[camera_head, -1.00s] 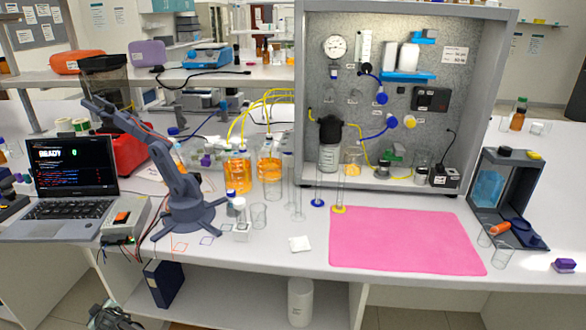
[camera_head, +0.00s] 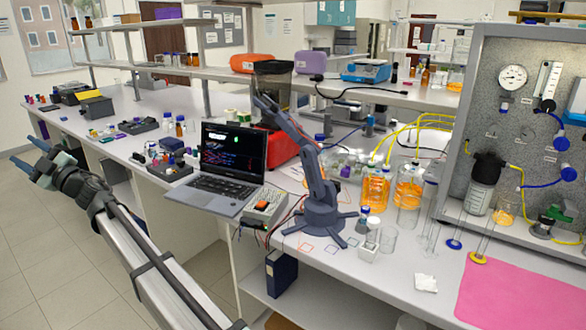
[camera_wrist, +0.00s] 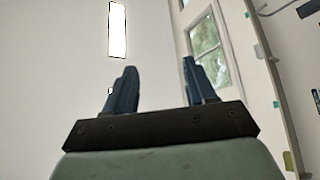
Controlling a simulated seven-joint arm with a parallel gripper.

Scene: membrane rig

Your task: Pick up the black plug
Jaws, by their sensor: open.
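No black plug can be made out for certain. A black cable (camera_head: 345,97) lies along the shelf beside a blue-topped instrument, with a small dark end piece (camera_head: 317,78); I cannot tell whether this is the plug. My gripper (camera_head: 27,155) is at the far left of the head view, over the floor in front of the long bench and far from the cable. Its two dark fingers stand apart with nothing between them in the wrist view (camera_wrist: 153,80), which shows only wall, a window and a door frame beyond.
The bench (camera_head: 240,240) holds a laptop (camera_head: 228,160), a small grey-blue robot arm (camera_head: 318,185), orange-filled bottles (camera_head: 375,190) and a pink mat (camera_head: 520,297). A grey panel rig (camera_head: 470,130) stands at the right.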

